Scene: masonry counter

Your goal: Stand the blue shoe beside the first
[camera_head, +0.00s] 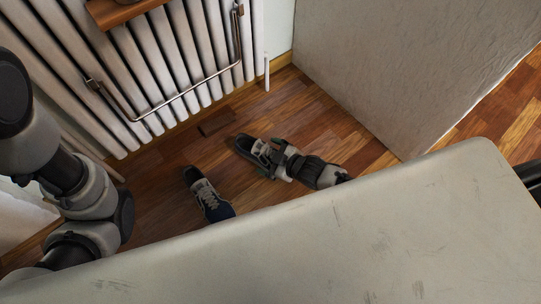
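One shoe (204,189) stands on the wooden floor, with a dark toe, pale laces and a blue heel part; the counter edge borders its heel. A second shoe (250,147), dark with a pale lace area, is up and to the right of it, toe toward the upper left. My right gripper (274,159) is at the rear of this second shoe, with its fingers around it. The gripper hides the heel, and I cannot tell whether the fingers press on it or whether the shoe touches the floor. My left arm comes in at the left; its gripper is out of sight.
The pale masonry counter (330,245) fills the foreground. A white radiator (150,70) with a metal rail stands along the upper left wall. A pale rough block (400,60) closes off the right.

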